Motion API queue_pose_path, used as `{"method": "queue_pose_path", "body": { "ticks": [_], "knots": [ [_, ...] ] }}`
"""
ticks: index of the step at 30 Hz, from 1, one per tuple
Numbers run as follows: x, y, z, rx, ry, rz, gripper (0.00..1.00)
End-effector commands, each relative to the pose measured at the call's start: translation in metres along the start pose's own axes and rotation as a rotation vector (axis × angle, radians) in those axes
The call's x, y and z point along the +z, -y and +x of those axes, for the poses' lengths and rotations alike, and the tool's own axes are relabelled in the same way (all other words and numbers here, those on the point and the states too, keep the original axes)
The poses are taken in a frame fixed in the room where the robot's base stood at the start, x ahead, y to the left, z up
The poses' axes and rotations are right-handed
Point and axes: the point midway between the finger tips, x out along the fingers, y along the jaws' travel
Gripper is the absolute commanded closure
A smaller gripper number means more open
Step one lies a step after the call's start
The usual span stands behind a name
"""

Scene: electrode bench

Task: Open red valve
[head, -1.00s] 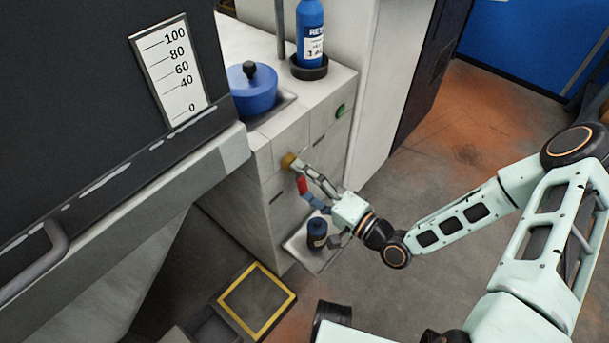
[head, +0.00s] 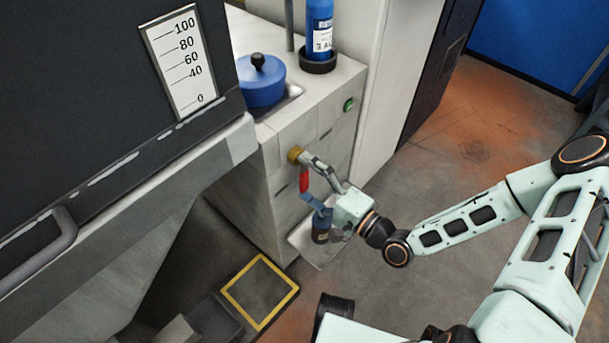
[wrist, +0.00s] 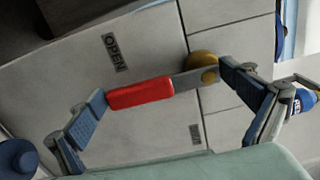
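The red valve handle (head: 304,180) hangs down from its brass body (head: 294,155) on the front of the pale cabinet. In the wrist view the red handle (wrist: 140,93) and brass body (wrist: 203,63) lie between my fingers. My gripper (wrist: 162,82) is open, with one finger beyond the handle's free end and the other by the brass body. Neither finger is clearly touching the valve. A second small label (wrist: 195,133) on the other side is unreadable.
A dark blue bottle (head: 321,230) stands on a low ledge below the valve, partly behind my gripper. A blue pot (head: 263,84) and blue bottle (head: 320,30) stand on top. A green button (head: 349,105) is at right. A large dark tank (head: 90,100) blocks the left.

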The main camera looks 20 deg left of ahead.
Motion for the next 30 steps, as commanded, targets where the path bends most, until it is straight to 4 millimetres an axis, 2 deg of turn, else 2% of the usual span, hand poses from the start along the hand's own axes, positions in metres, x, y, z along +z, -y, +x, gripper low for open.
{"method": "queue_pose_path", "body": {
  "ticks": [11,14,24,30],
  "knots": [
    [-0.002,0.000,-0.005,0.001,-0.003,-0.007,0.00],
    [-0.003,-0.001,-0.018,0.001,-0.005,-0.007,0.00],
    [-0.002,0.000,-0.089,0.002,-0.005,-0.006,0.00],
    [-0.001,0.000,-0.114,0.001,-0.003,-0.004,0.00]
  ]
}}
